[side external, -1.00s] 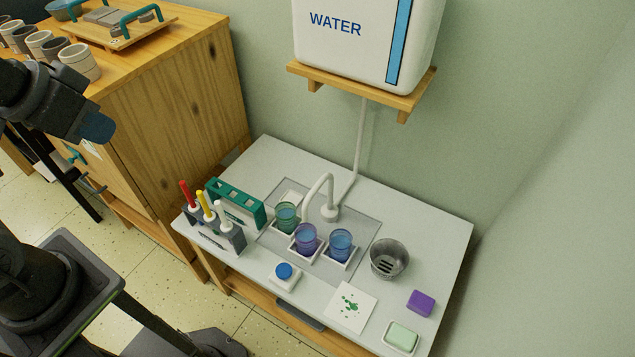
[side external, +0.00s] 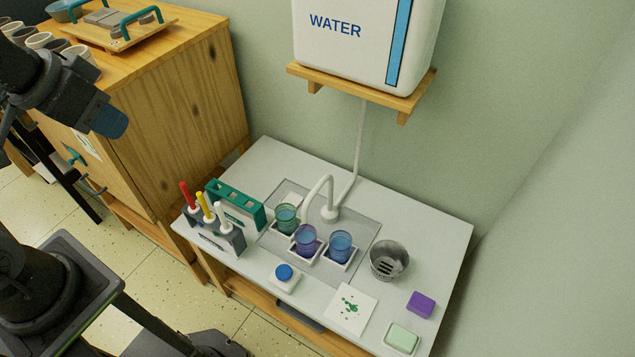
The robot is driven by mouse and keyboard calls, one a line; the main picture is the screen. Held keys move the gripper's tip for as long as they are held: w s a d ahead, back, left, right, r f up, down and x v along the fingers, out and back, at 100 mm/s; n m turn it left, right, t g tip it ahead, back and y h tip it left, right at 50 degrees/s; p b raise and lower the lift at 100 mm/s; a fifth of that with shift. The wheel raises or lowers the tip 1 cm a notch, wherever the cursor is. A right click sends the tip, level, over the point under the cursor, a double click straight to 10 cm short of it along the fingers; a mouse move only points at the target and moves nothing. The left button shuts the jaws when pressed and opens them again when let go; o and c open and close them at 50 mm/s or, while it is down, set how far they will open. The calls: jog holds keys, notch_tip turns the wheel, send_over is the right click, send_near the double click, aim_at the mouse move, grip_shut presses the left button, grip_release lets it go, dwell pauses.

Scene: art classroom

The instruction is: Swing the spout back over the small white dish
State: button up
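A small white dish (side external: 291,198) shows partly behind the green cup, left of the spout. Other white square holders sit under the cups, including the blue cup (side external: 340,246). My arm is at the left, well away from the spout. My gripper cannot be made out.
A marker rack (side external: 222,238), teal rack (side external: 236,203), blue-button block (side external: 284,276), metal cup (side external: 388,262), painted card (side external: 351,306), purple block (side external: 420,304) and green soap (side external: 402,338) surround the sink. A water tank (side external: 350,45) hangs above. The back right tabletop is clear.

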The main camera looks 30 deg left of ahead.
jog(key=o, duration=0.3)
jog(key=shift+g+h, duration=0.3)
jog(key=shift+g, duration=0.4)
jog(key=w, duration=0.2)
jog(key=w+d, duration=0.1)
jog(key=w, duration=0.2)
jog(key=w+d, duration=0.1)
jog(key=w, duration=0.2)
jog(key=shift+w+r, duration=0.2)
jog(key=shift+r, duration=0.1)
jog(key=shift+o, duration=0.2)
jog(key=g+h, duration=0.1)
jog(key=g, duration=0.3)
send_over(318, 185)
jog(key=a, duration=0.3)
notch_tip(318, 185, down, 20)
jog(key=d+f, duration=0.1)
jog(key=f, duration=0.8)
jog(key=d+f, duration=0.1)
jog(key=f, duration=0.4)
jog(key=shift+d, duration=0.35)
jog(key=shift+c, duration=0.4)
grip_shut()
